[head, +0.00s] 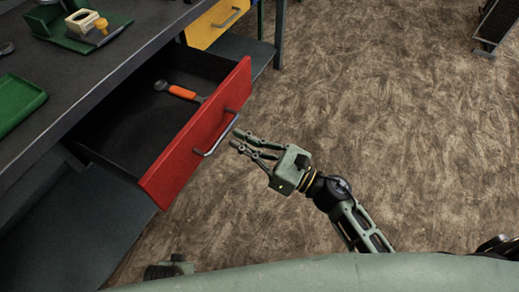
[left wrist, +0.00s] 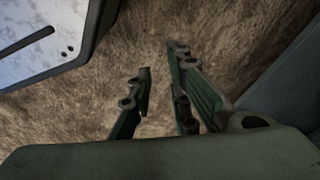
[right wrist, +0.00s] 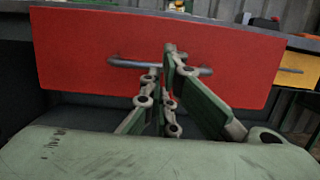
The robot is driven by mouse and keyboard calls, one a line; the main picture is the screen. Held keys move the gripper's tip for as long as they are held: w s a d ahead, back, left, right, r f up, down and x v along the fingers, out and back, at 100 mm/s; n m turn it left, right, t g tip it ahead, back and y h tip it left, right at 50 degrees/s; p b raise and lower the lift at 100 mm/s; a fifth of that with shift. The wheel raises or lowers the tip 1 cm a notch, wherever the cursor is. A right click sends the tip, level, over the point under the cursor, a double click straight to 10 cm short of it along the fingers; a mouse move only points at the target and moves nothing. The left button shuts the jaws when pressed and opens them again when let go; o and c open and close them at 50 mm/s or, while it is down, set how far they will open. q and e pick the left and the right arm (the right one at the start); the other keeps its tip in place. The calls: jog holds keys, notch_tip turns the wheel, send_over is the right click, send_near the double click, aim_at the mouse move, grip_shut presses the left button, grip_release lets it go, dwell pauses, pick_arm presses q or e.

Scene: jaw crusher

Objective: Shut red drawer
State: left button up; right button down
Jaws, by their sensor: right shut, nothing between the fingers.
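The red drawer (head: 200,138) stands pulled out from the dark workbench, with its grey bar handle (head: 218,135) on the front. A wrench with an orange grip (head: 182,92) lies inside. My right gripper (head: 237,140) is shut and empty, its fingertips just in front of the handle. In the right wrist view the red front (right wrist: 230,60) fills the upper part, and the handle (right wrist: 125,63) passes behind the fingertips; contact cannot be told. My left gripper (left wrist: 158,75) is open and empty above the floor in the left wrist view.
A yellow drawer (head: 215,22) sits farther along the bench (head: 110,55). Green trays (head: 18,102) and small parts lie on the bench top. The brown floor (head: 390,110) right of the drawer is clear. A dark metal object (head: 495,25) stands at the top right.

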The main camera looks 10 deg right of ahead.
aim_at(158, 116)
pick_arm(q)
jog(key=shift+s+f, duration=0.15)
jog(key=shift+f, duration=0.2)
pick_arm(e)
jog(key=shift+w+a+r, duration=0.1)
jog(key=shift+w+a, duration=0.3)
jog(key=shift+a, duration=0.15)
